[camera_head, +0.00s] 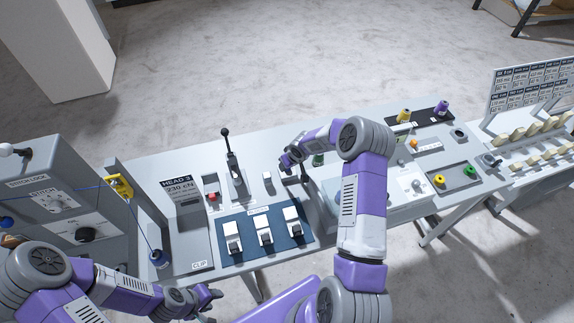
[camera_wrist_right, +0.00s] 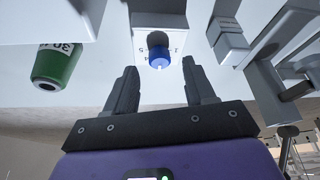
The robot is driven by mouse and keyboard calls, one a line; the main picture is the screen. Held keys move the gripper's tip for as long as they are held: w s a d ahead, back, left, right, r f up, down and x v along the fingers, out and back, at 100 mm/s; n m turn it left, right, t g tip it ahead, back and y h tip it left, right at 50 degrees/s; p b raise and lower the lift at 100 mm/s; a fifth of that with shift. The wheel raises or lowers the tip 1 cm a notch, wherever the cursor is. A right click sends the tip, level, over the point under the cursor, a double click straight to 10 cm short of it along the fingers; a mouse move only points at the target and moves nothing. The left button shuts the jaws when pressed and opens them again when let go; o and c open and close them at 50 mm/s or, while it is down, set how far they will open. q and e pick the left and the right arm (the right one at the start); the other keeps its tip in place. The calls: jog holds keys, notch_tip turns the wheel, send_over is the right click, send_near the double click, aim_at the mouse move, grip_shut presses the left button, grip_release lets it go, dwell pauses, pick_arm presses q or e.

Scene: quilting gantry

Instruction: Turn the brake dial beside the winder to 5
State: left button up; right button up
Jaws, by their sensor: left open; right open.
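A blue dial (camera_wrist_right: 158,58) sits on a white plate with small numbers in the right wrist view. It carries a pale mark on its near side; which number it points at is too small to tell. My right gripper (camera_wrist_right: 157,78) is open, with its fingers on either side of and short of the dial; contact does not show. In the head view my right gripper (camera_head: 287,160) is over the middle of the bench, and the dial cannot be made out. My left gripper (camera_head: 212,296) is open and empty at the lower left.
A green spool (camera_wrist_right: 57,65) is left of the dial in the wrist view; a grey block (camera_wrist_right: 230,40) is to its right. A black-knobbed lever (camera_head: 229,155) and a blue panel of white switches (camera_head: 264,237) are near my right arm. A stitch-lock cabinet (camera_head: 60,190) stands left.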

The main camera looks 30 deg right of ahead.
jog(key=shift+x, duration=1.3)
jog(key=shift+c, duration=0.3)
grip_shut()
